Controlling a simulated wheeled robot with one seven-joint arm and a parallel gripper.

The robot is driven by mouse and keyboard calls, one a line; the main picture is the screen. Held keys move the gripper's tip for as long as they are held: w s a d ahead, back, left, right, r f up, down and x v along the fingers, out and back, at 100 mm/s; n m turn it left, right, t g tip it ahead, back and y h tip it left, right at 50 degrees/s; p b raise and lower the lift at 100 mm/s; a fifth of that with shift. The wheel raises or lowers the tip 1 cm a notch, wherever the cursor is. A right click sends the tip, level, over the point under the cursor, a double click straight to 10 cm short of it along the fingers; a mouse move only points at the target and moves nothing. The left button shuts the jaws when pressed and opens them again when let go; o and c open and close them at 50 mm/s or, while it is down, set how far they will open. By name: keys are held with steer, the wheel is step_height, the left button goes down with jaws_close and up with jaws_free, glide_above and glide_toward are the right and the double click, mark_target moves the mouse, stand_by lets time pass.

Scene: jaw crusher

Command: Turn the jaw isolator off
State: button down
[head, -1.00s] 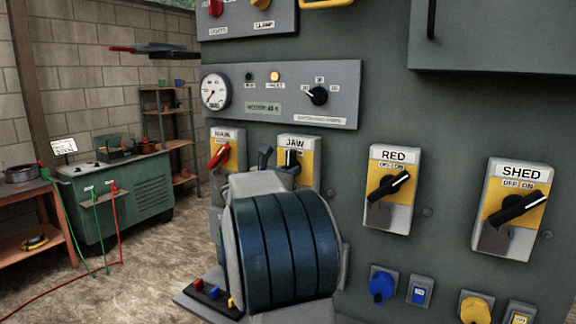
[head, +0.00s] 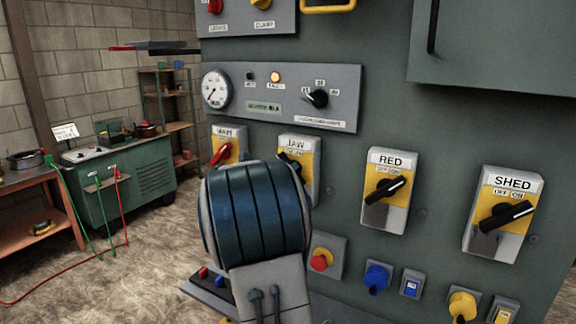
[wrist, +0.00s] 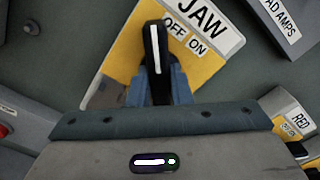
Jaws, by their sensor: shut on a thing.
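The jaw isolator (head: 307,166) is a yellow and grey switch plate marked JAW, OFF and ON on the dark green panel. In the wrist view its label plate (wrist: 202,66) looks tilted. Its black handle (wrist: 157,48) has a white line and leans to the OFF side of the plate. My gripper (wrist: 159,84) is shut on the handle, with one blue finger on each side. In the head view my blue wrist hides the fingers and the lower left of the switch. Part of the black handle (head: 290,166) shows there, slanting to the upper left.
The MAIN switch (head: 222,151), with a red handle, is close left of the jaw isolator. The RED switch (head: 384,189) and SHED switch (head: 503,213) are to the right. A red button (head: 321,260) is below. A gauge (head: 215,90) is above left.

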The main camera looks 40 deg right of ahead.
steer(key=shift+f+n, duration=0.15)
steer(key=shift+n, duration=0.15)
stand_by(0.4)
steer(key=c, duration=1.3)
jaws_free()
steer(key=shift+s+d, duration=0.1)
steer(key=b+v, duration=0.2)
steer(key=v, duration=1.2)
steer(key=shift+d, duration=0.1)
